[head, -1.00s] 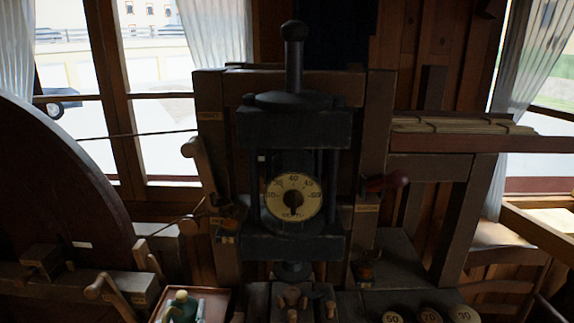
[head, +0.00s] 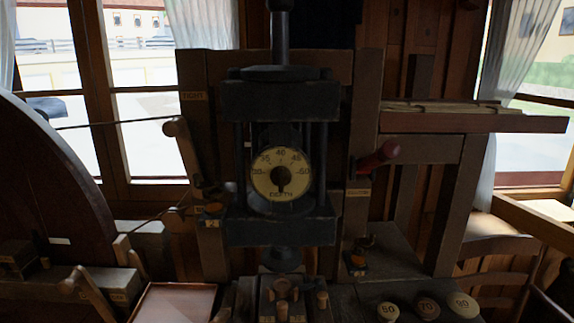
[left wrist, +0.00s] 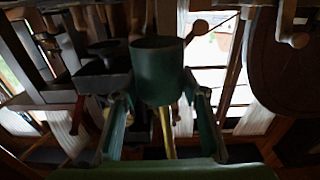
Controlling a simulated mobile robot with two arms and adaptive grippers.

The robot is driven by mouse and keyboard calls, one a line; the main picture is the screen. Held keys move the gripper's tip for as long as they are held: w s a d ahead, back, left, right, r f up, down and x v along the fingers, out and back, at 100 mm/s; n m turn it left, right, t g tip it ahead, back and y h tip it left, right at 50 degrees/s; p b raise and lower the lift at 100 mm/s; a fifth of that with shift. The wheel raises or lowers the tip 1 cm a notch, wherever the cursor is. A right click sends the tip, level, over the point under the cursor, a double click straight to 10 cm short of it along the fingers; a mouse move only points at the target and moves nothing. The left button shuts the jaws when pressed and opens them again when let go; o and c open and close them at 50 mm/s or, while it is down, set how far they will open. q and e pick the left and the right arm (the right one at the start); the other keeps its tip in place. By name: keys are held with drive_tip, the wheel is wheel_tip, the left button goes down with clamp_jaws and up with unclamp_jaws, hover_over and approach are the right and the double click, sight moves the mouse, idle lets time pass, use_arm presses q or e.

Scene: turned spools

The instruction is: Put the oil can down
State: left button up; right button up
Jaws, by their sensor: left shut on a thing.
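The oil can (left wrist: 158,72) is a dark green cylinder with a thin brass-coloured spout, seen in the left wrist view. My left gripper (left wrist: 160,98) has one finger on each side of it and is shut on it. The left wrist picture looks upside down, with the spout pointing to its lower edge. Nothing is seen touching the can's broad end, but what lies close to it is unclear. Neither the can nor a gripper shows in the head view now. My right gripper is in no view.
A shallow, pale-bottomed tray (head: 175,302) sits at the lower left, its visible part empty. Wooden levers (head: 92,292) stick up beside the tray. Round numbered discs (head: 427,308) lie at lower right.

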use_arm(q)
drive_tip(key=s+f, duration=0.2)
drive_tip(key=s, duration=0.5)
drive_tip(key=shift+f, duration=0.2)
drive_tip(key=shift+a, duration=0.15)
